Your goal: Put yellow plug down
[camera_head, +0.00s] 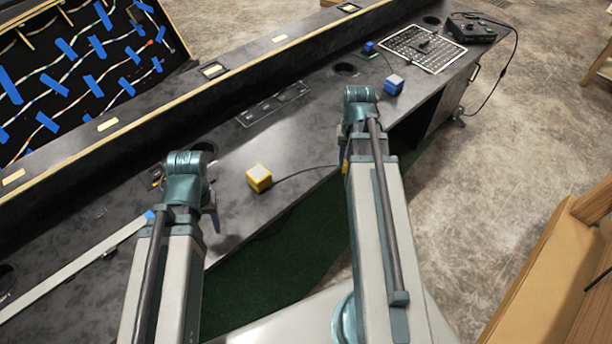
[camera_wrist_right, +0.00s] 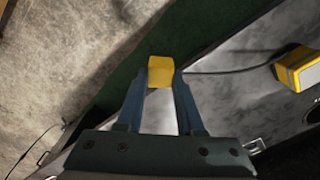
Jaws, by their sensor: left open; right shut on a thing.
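The yellow plug (camera_wrist_right: 160,72) is held between the fingertips of my right gripper (camera_wrist_right: 161,82) in the right wrist view. Only a sliver of the plug (camera_head: 345,166) shows in the head view, beside my right arm, which hides most of that gripper. The plug appears near the counter's front edge, with the green mat behind it in the wrist view. Its dark cable runs to a yellow box (camera_head: 259,178) on the counter; this box also shows in the wrist view (camera_wrist_right: 300,71). My left gripper (camera_head: 213,216) is open over the counter, left of the box, partly hidden by its arm.
A blue box (camera_head: 393,85) and a small blue plug (camera_head: 369,47) sit farther back on the dark counter (camera_head: 300,137). Beyond are a patterned panel (camera_head: 424,48) and a black control box (camera_head: 471,27). A raised ledge runs along the counter's far side. Counter around the yellow box is clear.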

